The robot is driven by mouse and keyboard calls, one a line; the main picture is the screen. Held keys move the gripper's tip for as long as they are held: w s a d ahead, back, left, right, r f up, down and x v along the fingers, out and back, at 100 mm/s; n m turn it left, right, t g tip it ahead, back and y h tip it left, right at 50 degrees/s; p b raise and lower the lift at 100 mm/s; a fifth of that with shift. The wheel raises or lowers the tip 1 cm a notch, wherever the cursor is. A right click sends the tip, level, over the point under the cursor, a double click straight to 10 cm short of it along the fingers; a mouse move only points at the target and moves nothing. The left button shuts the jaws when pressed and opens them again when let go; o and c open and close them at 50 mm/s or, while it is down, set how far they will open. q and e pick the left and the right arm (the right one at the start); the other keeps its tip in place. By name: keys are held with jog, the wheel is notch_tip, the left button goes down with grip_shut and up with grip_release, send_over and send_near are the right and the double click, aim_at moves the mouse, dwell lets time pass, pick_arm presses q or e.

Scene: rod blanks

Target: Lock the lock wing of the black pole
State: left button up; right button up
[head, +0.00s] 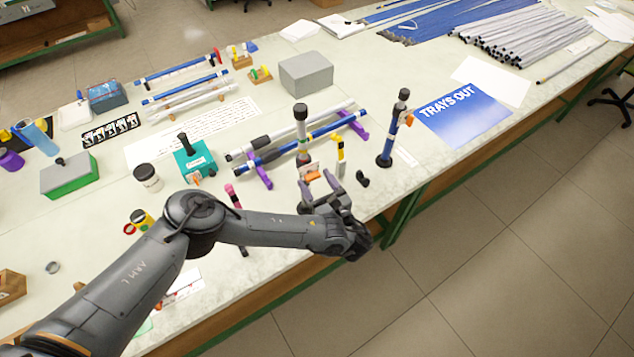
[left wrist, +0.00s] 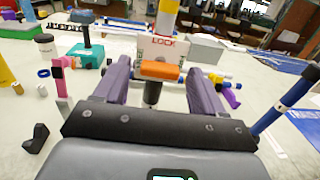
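An upright pole with a black top (head: 301,112) stands near the table's front edge in the head view. Low on it is a white plate with an orange lock wing (head: 313,175). In the left wrist view the orange wing (left wrist: 160,70) lies crosswise below the red word LOCK, above a dark stem (left wrist: 152,95). My left gripper (head: 318,188) is open, with its fingers spread on either side of the wing; no contact is visible. In the wrist view the fingers (left wrist: 160,84) also stand apart. My right gripper is not in view.
A second upright pole, black and blue (head: 393,135), stands to the right. A yellow-topped item (head: 340,150) is close to my gripper. Rods lie on purple rests (head: 260,175) behind. A teal box (head: 195,162) and a pink item (head: 232,195) are on the left.

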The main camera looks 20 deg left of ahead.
pick_arm(q)
jog(key=c, duration=0.9)
jog(key=shift+c, duration=0.2)
jog(key=shift+m, duration=0.3)
jog(key=m+p, duration=0.2)
jog(key=shift+r+m, duration=0.15)
jog(key=shift+m, duration=0.15)
jog(key=m+p, duration=0.2)
jog(key=m, duration=0.3)
jog(key=m+p, duration=0.1)
jog(key=m, duration=0.3)
jog(key=shift+m, duration=2.9)
